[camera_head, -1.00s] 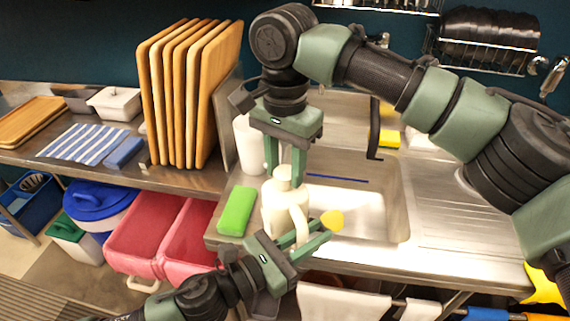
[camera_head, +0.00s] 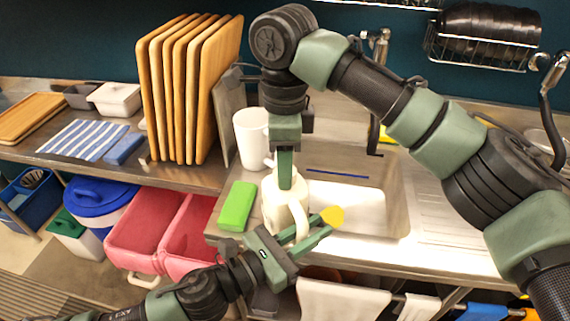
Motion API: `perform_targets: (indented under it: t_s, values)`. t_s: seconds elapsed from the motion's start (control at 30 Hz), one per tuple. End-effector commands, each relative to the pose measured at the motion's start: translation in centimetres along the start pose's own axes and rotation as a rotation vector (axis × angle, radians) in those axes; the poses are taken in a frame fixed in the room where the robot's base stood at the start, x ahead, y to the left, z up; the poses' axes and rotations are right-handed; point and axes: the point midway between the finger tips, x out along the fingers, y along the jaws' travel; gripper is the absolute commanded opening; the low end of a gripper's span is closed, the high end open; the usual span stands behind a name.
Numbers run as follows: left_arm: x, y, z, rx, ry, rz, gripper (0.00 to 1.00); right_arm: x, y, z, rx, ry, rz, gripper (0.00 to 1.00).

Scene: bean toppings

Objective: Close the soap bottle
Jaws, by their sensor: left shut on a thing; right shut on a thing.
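The cream-white soap bottle (camera_head: 273,208) stands upright at the front edge of the sink counter. My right gripper (camera_head: 286,184) points straight down over its top and is shut on the cap, which its fingers mostly hide. My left gripper (camera_head: 322,226) comes in low from the left and is shut on the bottle, with its fingers across the lower part by the handle. They hide the bottle's base. Whether the cap is fully seated cannot be seen.
A green sponge (camera_head: 237,206) lies left of the bottle, and a white jug (camera_head: 251,137) stands behind it. The sink basin (camera_head: 375,205) is to the right. Wooden boards (camera_head: 190,95) stand at the left. A small yellow thing (camera_head: 333,216) shows at my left fingertips.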

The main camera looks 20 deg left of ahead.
Motion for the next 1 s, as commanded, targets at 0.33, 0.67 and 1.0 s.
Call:
perform_targets:
  t_s: [0.33, 0.67, 1.0]
  values:
    - [0.01, -0.11, 0.17, 0.004, -0.003, -0.003, 0.00, -0.07, -0.06, 0.06, 0.247, -0.002, -0.001, 0.00]
    - [0.01, -0.11, 0.17, 0.003, -0.004, -0.003, 0.00, -0.07, -0.06, 0.07, 0.244, -0.002, -0.001, 0.59]
    - [0.02, -0.06, 0.22, 0.004, -0.004, -0.002, 0.00, -0.58, -0.06, 0.08, 0.243, -0.002, -0.001, 0.59]
